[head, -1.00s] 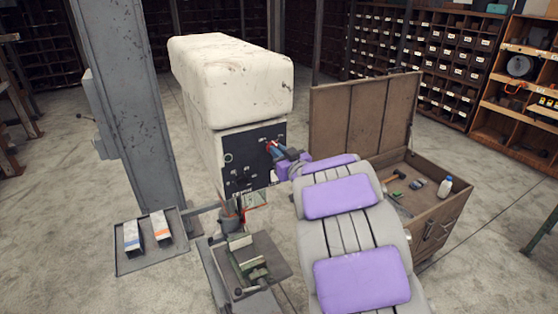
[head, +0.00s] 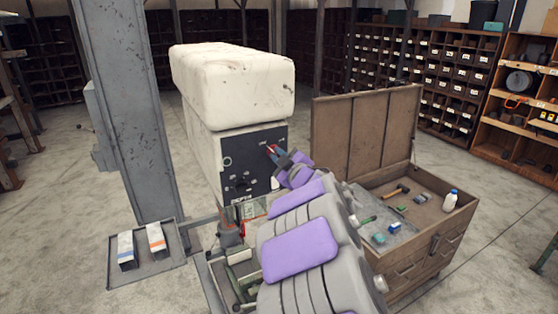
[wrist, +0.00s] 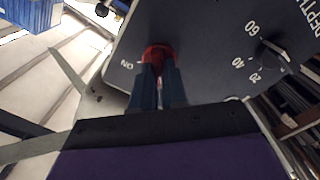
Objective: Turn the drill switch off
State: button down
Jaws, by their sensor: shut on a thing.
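The drill's dark control panel (head: 250,160) faces me under the large cream-white machine head (head: 232,80). In the wrist view the panel (wrist: 200,50) fills the upper right. A red switch (wrist: 157,52) sits on it beside the "NO" lettering, which appears upside down. My gripper (head: 271,150) reaches the panel's upper right part. In the wrist view my gripper (wrist: 158,75) has its dark fingers closed around the red switch, hiding part of it. A knob (wrist: 272,55) with depth numbers sits to the right of the switch.
An open wooden chest (head: 425,245) with tools and a bottle (head: 450,200) stands right of my arm. A grey steel column (head: 125,110) and a tray with two boxes (head: 150,262) are at the left. Shelves line the back. Bare floor lies between.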

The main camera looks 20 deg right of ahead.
jog(key=shift+f, duration=0.3)
jog(key=c, duration=1.2)
grip_release()
jog(key=shift+r, duration=0.1)
jog(key=shift+o, duration=0.2)
jog(key=shift+r, duration=0.1)
jog(key=s+d+b, duration=0.2)
jog(key=s, duration=1.5)
jog(key=shift+s, duration=0.1)
